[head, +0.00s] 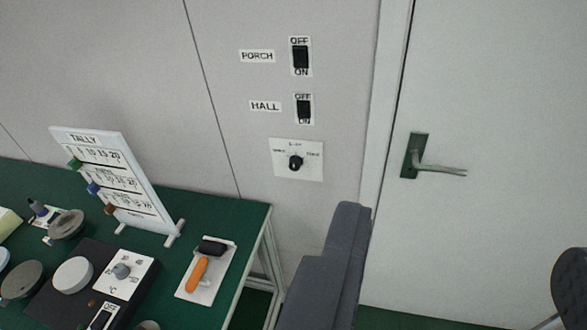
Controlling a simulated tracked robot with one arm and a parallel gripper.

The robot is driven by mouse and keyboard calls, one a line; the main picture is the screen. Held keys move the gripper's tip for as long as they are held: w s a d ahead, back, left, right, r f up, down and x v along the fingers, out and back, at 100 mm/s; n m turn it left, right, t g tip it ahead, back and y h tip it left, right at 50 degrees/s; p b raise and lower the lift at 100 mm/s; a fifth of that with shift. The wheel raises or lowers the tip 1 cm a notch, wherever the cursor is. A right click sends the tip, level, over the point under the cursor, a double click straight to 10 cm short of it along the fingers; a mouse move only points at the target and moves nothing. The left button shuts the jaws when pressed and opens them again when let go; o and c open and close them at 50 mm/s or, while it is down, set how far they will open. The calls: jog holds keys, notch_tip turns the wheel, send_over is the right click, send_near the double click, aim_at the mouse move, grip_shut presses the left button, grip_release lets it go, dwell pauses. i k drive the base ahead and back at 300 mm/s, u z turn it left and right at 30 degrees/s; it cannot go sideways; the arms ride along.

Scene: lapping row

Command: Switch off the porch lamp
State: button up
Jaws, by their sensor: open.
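The porch switch (300,57) is a black rocker on a white plate high on the grey wall, with OFF above it and ON below. The PORCH label (257,56) is just left of it. I cannot tell clearly which way its rocker is tipped. The porch lamp itself is not visible. My gripper (349,212) shows as a dark grey shape at the bottom centre, below and right of the switch and apart from it. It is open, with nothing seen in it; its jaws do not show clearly.
The similar hall switch (304,109) is directly below, with a rotary knob (295,162) under it. A door (490,90) with a lever handle (437,169) is right. A green table (228,215) holds a TALLY board (117,180), an orange-handled tool (197,274) and dials.

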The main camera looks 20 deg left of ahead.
aim_at(299, 53)
jog(key=z, duration=0.05)
jog(key=k, duration=0.65)
jog(key=z, duration=0.25)
jog(key=i, duration=1.65)
jog(key=u, duration=0.5)
